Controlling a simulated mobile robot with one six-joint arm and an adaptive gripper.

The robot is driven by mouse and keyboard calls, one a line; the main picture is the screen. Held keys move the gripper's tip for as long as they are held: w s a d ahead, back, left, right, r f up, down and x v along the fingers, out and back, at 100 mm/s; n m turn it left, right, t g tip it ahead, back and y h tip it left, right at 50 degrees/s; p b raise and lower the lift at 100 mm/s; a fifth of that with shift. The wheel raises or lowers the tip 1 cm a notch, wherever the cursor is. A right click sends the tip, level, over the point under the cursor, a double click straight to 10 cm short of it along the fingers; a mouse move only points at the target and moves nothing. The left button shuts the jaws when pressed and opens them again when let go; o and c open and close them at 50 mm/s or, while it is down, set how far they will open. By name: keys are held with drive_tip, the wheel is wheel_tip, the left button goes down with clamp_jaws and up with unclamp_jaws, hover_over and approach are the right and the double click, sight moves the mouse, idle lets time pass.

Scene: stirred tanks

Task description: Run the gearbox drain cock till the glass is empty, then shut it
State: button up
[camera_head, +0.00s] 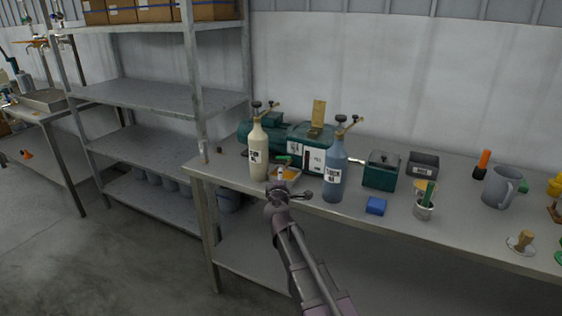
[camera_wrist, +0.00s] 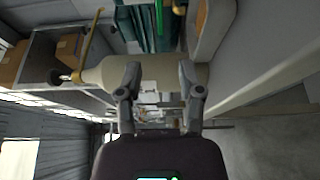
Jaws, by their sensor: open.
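The teal gearbox (camera_head: 305,139) stands at the back of the bench, partly hidden behind two bottles. A small green handle (camera_head: 284,159), which may be the drain cock, shows at its front, above a shallow tray (camera_head: 296,176) with orange contents. I cannot make out the glass or its level. My gripper (camera_head: 283,186) is open and empty at the bench's front edge, just before the tray, between the bottles. In the wrist view my gripper (camera_wrist: 160,90) has its fingers apart, with a cream bottle (camera_wrist: 105,73) across the view beyond them.
The cream bottle (camera_head: 258,152) stands left of my gripper and a blue-grey bottle (camera_head: 334,172) right of it, both close. A blue block (camera_head: 376,206), a cup with a green handle (camera_head: 424,208) and a grey jug (camera_head: 498,187) stand farther right. Metal shelving (camera_head: 160,95) is at the left.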

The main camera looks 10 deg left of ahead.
sight(280, 158)
drive_tip(key=shift+a, duration=0.4)
drive_tip(key=shift+w+a, duration=0.1)
drive_tip(key=shift+w, duration=0.3)
drive_tip(key=w, duration=1.2)
drive_tip(key=shift+w+a, duration=0.3)
drive_tip(key=shift+w, duration=0.05)
clamp_jaws()
drive_tip(key=shift+d, duration=0.3)
drive_tip(key=shift+a, duration=0.3)
